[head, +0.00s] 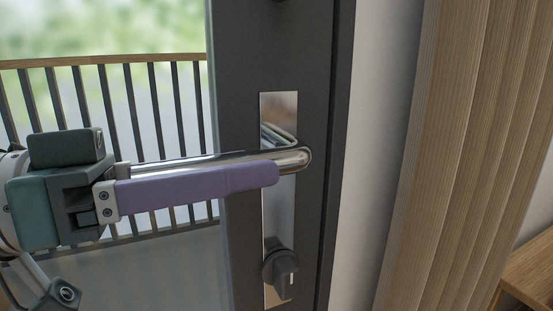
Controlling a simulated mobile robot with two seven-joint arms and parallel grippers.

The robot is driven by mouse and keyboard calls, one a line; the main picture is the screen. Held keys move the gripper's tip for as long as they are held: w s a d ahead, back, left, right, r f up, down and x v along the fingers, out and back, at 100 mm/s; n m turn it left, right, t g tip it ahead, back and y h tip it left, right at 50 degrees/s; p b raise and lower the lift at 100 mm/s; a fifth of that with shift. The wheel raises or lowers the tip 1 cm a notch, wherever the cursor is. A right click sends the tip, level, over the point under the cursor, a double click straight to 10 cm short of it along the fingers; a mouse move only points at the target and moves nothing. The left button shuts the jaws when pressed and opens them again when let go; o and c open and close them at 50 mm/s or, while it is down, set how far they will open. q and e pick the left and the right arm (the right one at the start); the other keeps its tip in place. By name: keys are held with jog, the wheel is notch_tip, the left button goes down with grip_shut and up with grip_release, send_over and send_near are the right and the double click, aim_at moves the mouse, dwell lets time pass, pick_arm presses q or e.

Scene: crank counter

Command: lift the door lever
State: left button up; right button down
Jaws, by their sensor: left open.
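The door lever (292,158) is a polished silver bar. It comes out of a shiny metal plate (279,212) on the dark door, bends, and runs left, roughly level. My left gripper (261,166) reaches in from the left along the lever. Its purple near finger lies in front of and just below the bar, hiding part of it. A thin dark edge behind the bar looks like the far finger, mostly hidden. The gripper is open, and I cannot tell whether either finger touches the lever. My right gripper is out of view.
A dark thumb-turn knob (281,269) sits low on the plate, below the lever. The dark door frame (338,160) and a pale wall are to the right, then a wooden slatted panel (440,150). A railing (110,100) shows through the glass. A wooden cabinet (530,275) stands lower right.

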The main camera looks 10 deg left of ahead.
pick_arm(q)
grip_shut()
dwell(0.4)
dwell(1.0)
